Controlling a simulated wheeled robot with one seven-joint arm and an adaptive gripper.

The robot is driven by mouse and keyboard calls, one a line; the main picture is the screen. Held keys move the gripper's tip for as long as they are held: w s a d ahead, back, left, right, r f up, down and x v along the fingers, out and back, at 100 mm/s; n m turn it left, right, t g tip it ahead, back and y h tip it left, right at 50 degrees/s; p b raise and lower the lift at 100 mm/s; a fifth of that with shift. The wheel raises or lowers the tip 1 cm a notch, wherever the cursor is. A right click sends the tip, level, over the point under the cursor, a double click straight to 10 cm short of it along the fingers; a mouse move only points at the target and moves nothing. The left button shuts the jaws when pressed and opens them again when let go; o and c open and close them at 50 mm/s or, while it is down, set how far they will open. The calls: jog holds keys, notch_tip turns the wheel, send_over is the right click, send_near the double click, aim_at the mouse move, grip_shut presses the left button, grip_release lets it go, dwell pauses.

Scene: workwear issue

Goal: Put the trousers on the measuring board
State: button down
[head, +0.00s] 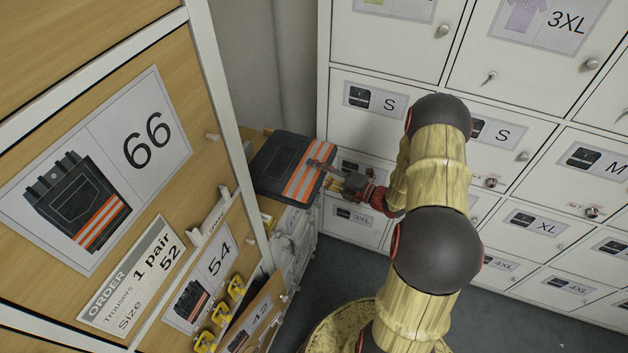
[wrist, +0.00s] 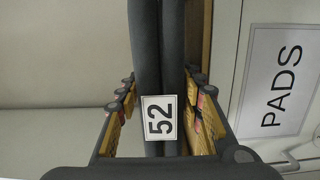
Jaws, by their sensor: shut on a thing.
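The trousers (head: 288,165) are a dark folded pack with orange and pale stripes, in the middle of the head view. My gripper (head: 326,180) is shut on their right, striped edge. In the wrist view the folded edge of the trousers (wrist: 145,55) runs between my two fingers, with a white tag reading 52 (wrist: 159,118). The pack hides most of what lies under it. A strip of wood-coloured surface shows behind it; I cannot tell whether this is the measuring board, or whether the pack touches it.
White lockers with size labels (head: 525,222) stand behind and to the right. A wooden cabinet with a 66 label (head: 150,140) fills the left. An order card (head: 132,275) asks for 1 pair, size 52. Yellow clips (head: 220,314) sit low on the left. Grey floor (head: 340,270) is clear.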

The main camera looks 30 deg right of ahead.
jog(key=shift+f+b, duration=0.7)
jog(key=shift+f, duration=1)
jog(key=shift+f, duration=0.1)
jog(key=c, duration=1.2)
grip_release()
jog(key=p+v, duration=0.3)
jog(key=v, duration=0.9)
jog(key=shift+s, duration=0.1)
